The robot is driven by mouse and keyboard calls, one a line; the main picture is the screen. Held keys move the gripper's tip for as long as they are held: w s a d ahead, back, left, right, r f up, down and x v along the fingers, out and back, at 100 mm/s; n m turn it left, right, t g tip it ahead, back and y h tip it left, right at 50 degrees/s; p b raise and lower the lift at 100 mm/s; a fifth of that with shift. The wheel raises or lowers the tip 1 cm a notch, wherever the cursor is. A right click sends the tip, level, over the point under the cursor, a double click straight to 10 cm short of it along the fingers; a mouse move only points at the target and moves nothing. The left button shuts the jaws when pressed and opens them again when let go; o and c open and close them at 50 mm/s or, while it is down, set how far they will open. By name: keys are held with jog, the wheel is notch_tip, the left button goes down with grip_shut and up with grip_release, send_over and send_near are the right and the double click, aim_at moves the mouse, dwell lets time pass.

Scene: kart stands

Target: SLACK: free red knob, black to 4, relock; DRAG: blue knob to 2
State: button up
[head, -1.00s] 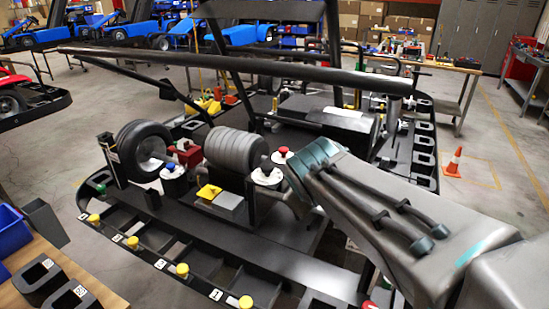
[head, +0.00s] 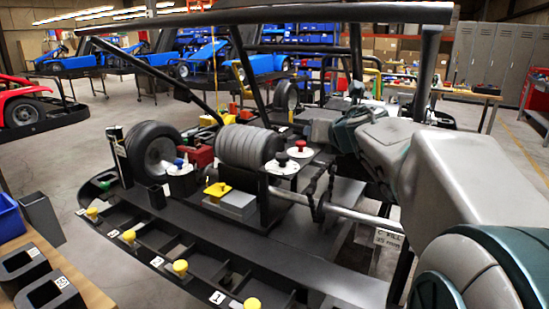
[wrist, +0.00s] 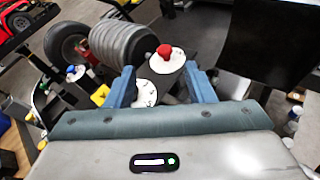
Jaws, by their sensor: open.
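The red knob (head: 301,145) sits on a white disc just behind and right of the black knob (head: 282,158), which stands on its own white numbered dial (head: 282,168). The blue knob (head: 179,163) is on another white dial (head: 181,171), left of the grey ribbed roller. In the wrist view my gripper (wrist: 160,69) is open and empty. The red knob (wrist: 164,50) and its disc (wrist: 173,63) appear between and beyond the fingers. Part of a numbered dial (wrist: 146,93) shows below it; I cannot make out the black knob there. The dial readings are too small to tell.
A long black bar (head: 270,14) crosses above the kart frame. The ribbed roller (head: 247,146) and a yellow knob on a grey block (head: 217,189) stand close to the dials. A chain and a steel shaft (head: 360,221) lie to the right.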

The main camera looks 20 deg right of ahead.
notch_tip(320, 180, down, 2)
jog(key=n, duration=0.2)
jog(key=b, duration=0.3)
send_near(301, 142)
jog(key=shift+n+g+y, duration=0.3)
jog(key=shift+g, duration=0.1)
jog(key=x, duration=0.7)
jog(key=shift+w+d, duration=0.15)
jog(key=shift+w, duration=0.2)
jog(key=c, duration=0.9)
jog(key=shift+r+p, duration=0.15)
jog(key=shift+p, duration=0.45)
jog(key=shift+c, duration=0.2)
